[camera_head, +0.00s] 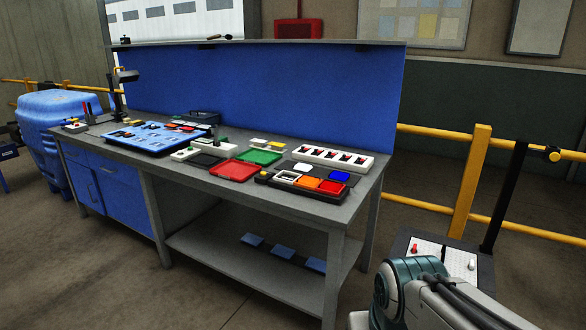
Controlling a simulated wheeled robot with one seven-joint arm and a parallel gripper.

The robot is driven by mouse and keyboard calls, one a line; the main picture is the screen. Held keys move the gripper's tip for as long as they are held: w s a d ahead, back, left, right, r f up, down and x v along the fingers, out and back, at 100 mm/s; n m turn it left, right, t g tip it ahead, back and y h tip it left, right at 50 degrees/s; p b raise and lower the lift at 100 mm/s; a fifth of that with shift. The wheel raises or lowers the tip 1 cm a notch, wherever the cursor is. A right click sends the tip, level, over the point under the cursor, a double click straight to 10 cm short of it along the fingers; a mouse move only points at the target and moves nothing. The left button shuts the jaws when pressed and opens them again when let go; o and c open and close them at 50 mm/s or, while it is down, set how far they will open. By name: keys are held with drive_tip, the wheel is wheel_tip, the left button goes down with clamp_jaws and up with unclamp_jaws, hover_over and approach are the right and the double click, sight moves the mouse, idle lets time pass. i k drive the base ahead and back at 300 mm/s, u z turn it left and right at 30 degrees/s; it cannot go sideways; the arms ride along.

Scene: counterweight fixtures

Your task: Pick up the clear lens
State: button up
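The workbench (350,204) stands left of centre, with colored square pieces near its right front corner. A small pale, whitish square (303,168) lies behind a black tray and looks like the clear lens, but it is too small to be sure. A blue square (339,175) lies to its right. The black tray (262,178) holds a white-framed square (286,178), an orange square (307,183) and a red square (331,187). Part of my arm shows at the lower right, away from the bench. My gripper is not visible.
A white block with several dark slots (333,151) stands behind the squares. Red (232,170) and green (259,157) trays lie left. A blue board (150,137) lies farther left. Yellow rails (476,170) and a small stand (440,249) are at right. Floor before the bench is clear.

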sight(302, 166)
drive_tip(key=u, duration=0.7)
drive_tip(key=i, duration=1.05)
drive_tip(key=u, duration=0.7)
drive_tip(key=i, duration=1.5)
drive_tip(key=z, duration=1.1)
drive_tip(key=i, duration=0.95)
drive_tip(key=z, duration=0.85)
